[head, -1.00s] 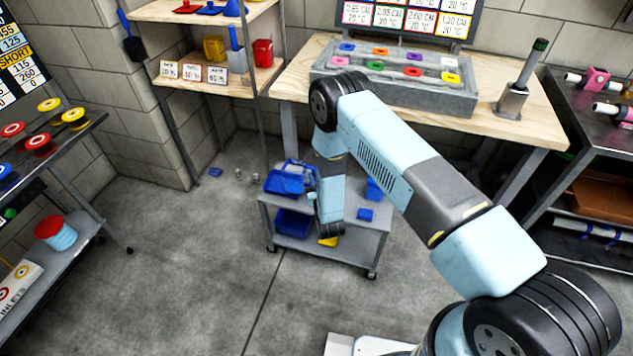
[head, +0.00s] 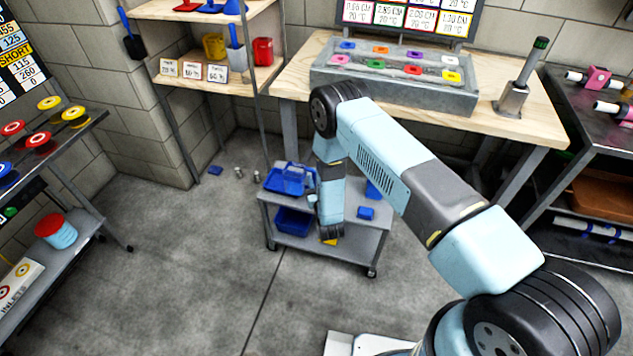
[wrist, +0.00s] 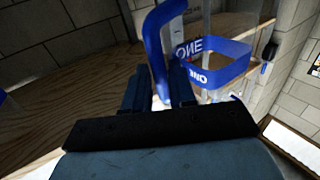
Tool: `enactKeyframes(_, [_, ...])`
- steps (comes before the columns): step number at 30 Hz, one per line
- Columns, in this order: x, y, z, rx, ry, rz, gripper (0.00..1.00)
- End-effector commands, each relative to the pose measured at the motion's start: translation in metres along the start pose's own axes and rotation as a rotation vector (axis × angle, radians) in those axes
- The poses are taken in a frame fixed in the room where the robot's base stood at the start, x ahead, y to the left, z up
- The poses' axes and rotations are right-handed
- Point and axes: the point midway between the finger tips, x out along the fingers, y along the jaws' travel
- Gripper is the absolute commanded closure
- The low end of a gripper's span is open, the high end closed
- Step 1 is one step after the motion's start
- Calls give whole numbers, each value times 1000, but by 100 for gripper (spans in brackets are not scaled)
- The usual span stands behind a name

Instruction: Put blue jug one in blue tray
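Blue jug one (wrist: 215,65), a clear jug with a blue band reading ONE and a blue handle, fills the upper middle of the wrist view. My gripper (wrist: 159,84) has one finger on each side of the handle and looks shut on it. In the head view the jug (head: 297,176) shows faintly over the blue tray (head: 272,186), at the left of the grey cart's top. I cannot tell whether its base touches the tray floor. My wrist hangs just right of the tray and hides part of the cart.
The grey cart (head: 347,244) also carries a small blue block (head: 366,213) and another blue item (head: 373,190) behind my arm. A blue bin (head: 293,222) sits on its lower shelf. The wooden bench (head: 540,128) stands behind. Floor left of the cart is mostly clear.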

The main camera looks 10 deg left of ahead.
Motion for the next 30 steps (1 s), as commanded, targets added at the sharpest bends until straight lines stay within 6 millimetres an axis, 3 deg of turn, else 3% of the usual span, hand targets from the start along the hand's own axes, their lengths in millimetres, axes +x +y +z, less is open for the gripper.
enactKeyframes(5, [0,0,0,0,0,0,59])
enactKeyframes(13, [0,0,-2,0,0,0,59])
enactKeyframes(18, [-1,0,-14,0,-1,0,59])
enactKeyframes(30, [-80,0,-11,0,-4,0,59])
